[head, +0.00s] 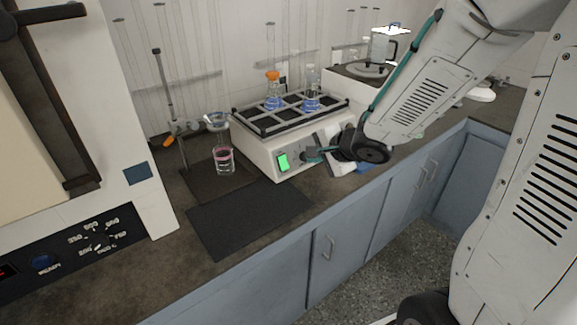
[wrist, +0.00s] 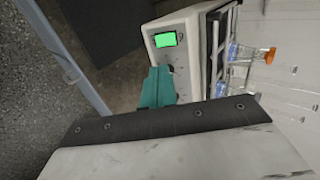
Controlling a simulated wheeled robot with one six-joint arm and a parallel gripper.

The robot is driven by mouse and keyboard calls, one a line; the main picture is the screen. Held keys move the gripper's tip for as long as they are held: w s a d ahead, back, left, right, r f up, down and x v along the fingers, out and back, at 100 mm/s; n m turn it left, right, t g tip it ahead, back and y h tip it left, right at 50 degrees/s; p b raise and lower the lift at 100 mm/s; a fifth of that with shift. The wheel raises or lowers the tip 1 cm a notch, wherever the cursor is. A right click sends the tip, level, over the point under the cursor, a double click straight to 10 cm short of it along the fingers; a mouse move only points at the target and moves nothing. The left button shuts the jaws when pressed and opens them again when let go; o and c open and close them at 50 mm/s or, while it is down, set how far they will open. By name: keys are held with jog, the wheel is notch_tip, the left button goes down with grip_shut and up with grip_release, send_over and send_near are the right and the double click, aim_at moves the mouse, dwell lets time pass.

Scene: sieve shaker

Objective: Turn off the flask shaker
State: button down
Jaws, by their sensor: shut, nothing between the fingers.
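The flask shaker (head: 268,155) is a cream box on the bench with a dark rack on top. A lit green switch or display (head: 283,162) is on its front panel; it also shows in the wrist view (wrist: 165,40). An orange-capped flask (head: 273,92) and a second flask (head: 311,97), both with blue liquid, stand in the rack. My gripper (head: 308,156) is shut and empty, close to the front panel, right of the green light. In the wrist view the teal fingers (wrist: 157,88) are near the panel, below the green light. Contact cannot be told.
A beaker with pink liquid (head: 224,160) stands left of the shaker, near a stand with a rod (head: 162,90). A black mat (head: 250,217) lies in front. A hotplate with a glass vessel (head: 381,50) is behind right. A large instrument (head: 95,150) fills the left.

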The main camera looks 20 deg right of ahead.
aim_at(285, 166)
jog(key=shift+f, duration=0.1)
jog(key=x, duration=1.3)
jog(key=shift+w+f, duration=0.25)
jog(key=shift+w, duration=0.05)
jog(key=shift+w+a+f, duration=0.1)
jog(key=shift+w+f, duration=0.05)
jog(key=shift+f, duration=0.05)
jog(key=shift+r, duration=0.1)
jog(key=shift+r, duration=0.7)
